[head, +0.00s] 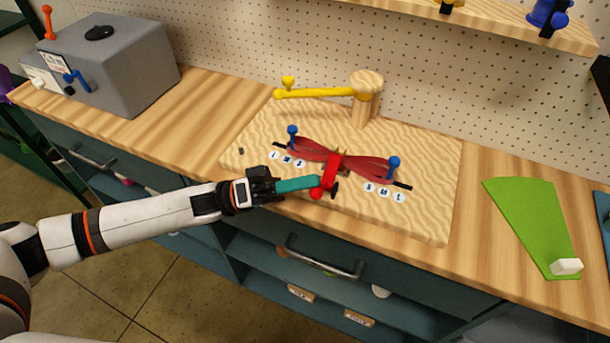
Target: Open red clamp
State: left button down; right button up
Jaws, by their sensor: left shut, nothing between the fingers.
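The red clamp (331,173) is at the middle of a light wooden board (430,215). Dark red, bow-like bands spread from it to both sides, the right one (370,167) ending near a blue-topped peg. A red ball (316,194) shows at the clamp's front, beside my fingertips. My left gripper (317,182) reaches in from the left with its teal fingers shut and empty, right at the clamp's left side. The fingers hide part of that side, and I cannot tell whether they touch it or whether the clamp is open. My right gripper is out of view.
A wooden post (366,100) with a yellow lever (315,92) stands at the board's back. Blue pegs (292,132) (394,163) rise near the bands. A grey box (115,60) is at the back left, a green sheet (530,215) at the right. The counter left of the board is clear.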

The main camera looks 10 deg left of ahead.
pick_arm(q)
jog(key=shift+s+a+f, duration=0.1)
jog(key=shift+s+f, duration=0.1)
jog(key=shift+s, duration=0.05)
jog(key=shift+s+f, duration=0.1)
jog(key=shift+f, duration=0.05)
dwell(0.5)
jog(key=shift+a+f, duration=0.25)
jog(key=shift+a, duration=0.2)
jog(key=b+v, duration=0.2)
jog(key=v, duration=0.9)
jog(key=shift+b, duration=0.35)
jog(key=shift+a+r, duration=0.1)
